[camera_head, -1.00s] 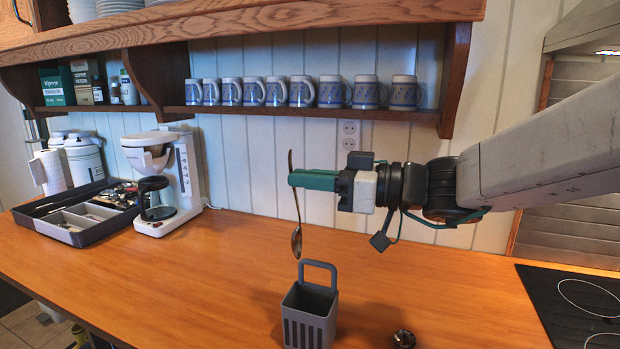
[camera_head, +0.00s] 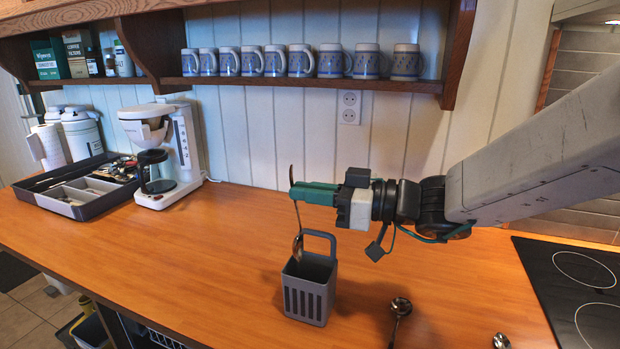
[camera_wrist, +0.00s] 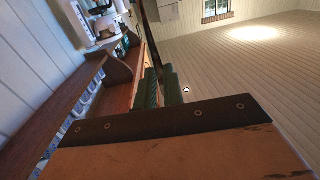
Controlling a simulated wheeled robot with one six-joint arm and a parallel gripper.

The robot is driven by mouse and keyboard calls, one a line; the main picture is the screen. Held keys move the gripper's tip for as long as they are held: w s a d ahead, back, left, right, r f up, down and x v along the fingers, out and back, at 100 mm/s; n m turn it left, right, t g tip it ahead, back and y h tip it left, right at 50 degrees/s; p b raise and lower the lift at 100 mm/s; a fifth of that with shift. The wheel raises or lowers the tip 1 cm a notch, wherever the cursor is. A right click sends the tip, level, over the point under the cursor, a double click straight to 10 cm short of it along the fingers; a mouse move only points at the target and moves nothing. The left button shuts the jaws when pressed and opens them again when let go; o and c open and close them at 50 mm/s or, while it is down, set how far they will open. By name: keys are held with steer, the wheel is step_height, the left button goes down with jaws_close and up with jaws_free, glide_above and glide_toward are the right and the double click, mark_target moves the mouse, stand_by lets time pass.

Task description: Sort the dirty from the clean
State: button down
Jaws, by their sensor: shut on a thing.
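My gripper (camera_head: 300,193) is shut on the handle of a spoon (camera_head: 297,246), which hangs nearly upright with its bowl down. The spoon's bowl is at the rear left of the opening of a grey slotted basket (camera_head: 308,296); I cannot tell whether it is inside the rim. The basket stands upright on the counter, its handle raised. Two more spoons lie on the counter, one (camera_head: 400,306) right of the basket and one (camera_head: 501,341) at the lower edge. A dark utensil tray (camera_head: 95,208) with grey compartments stands at the far left. In the wrist view the green fingers (camera_wrist: 158,88) show.
A white coffee maker (camera_head: 165,155) stands beside the tray. A shelf (camera_head: 300,82) with several blue-patterned mugs runs above the counter. A black cooktop (camera_head: 575,285) is at the right. The wooden counter (camera_head: 190,265) between tray and basket is clear.

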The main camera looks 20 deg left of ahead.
steer(key=shift+f, duration=2.2)
steer(key=c, duration=1.4)
jaws_free()
steer(key=shift+c, duration=0.2)
steer(key=d, duration=0.7)
steer(key=shift+d, duration=0.4)
